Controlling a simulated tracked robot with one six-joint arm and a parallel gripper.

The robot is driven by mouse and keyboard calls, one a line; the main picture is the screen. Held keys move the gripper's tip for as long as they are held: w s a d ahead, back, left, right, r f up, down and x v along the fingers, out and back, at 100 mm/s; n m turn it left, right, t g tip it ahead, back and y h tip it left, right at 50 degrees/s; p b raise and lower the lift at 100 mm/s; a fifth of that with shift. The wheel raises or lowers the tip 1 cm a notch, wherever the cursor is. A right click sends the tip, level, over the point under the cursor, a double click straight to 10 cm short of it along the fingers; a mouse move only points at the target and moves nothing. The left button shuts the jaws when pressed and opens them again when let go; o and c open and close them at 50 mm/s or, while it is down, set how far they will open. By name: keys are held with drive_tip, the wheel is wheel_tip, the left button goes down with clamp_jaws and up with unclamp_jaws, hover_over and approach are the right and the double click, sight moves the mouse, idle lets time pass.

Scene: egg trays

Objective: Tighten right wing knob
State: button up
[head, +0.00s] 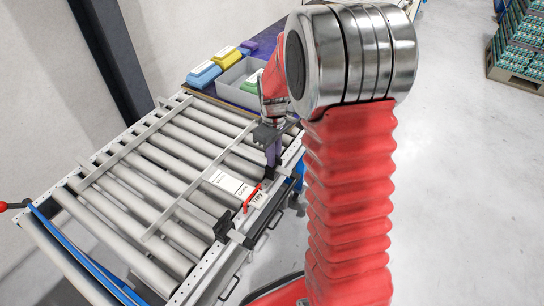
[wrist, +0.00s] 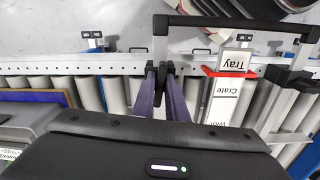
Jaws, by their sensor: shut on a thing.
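My gripper (head: 273,158) points down at the far right end of the conveyor's near side rail. Its purple fingers are shut on the right wing knob (head: 271,171), a small dark part mostly hidden between them. In the wrist view the fingertips (wrist: 162,78) close around the black knob (wrist: 161,70) at the side rail. A second black clamp (head: 222,229) sits on the rail nearer to me, apart from the gripper. A red pointer (head: 251,197) lies between the two, by the white Tray and Crate labels (head: 230,184).
The grey roller conveyor (head: 165,165) carries long guide rails. A black handle bar (wrist: 240,24) runs beside the knob in the wrist view. Blue (head: 204,74) and yellow (head: 231,61) boxes and a grey bin (head: 236,83) stand behind. Open floor lies to the right.

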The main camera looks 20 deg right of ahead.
clamp_jaws()
drive_tip(key=shift+a, duration=0.25)
drive_tip(key=shift+d, duration=0.1)
drive_tip(key=shift+s+d+f, duration=0.1)
drive_tip(key=shift+s, duration=0.05)
idle(0.8)
drive_tip(key=o, duration=0.6)
unclamp_jaws()
drive_tip(key=shift+w+r, duration=0.2)
drive_tip(key=shift+r, duration=0.45)
wheel_tip(320, 180, up, 13)
drive_tip(key=shift+s+f, duration=0.1)
drive_tip(key=shift+f, duration=0.1)
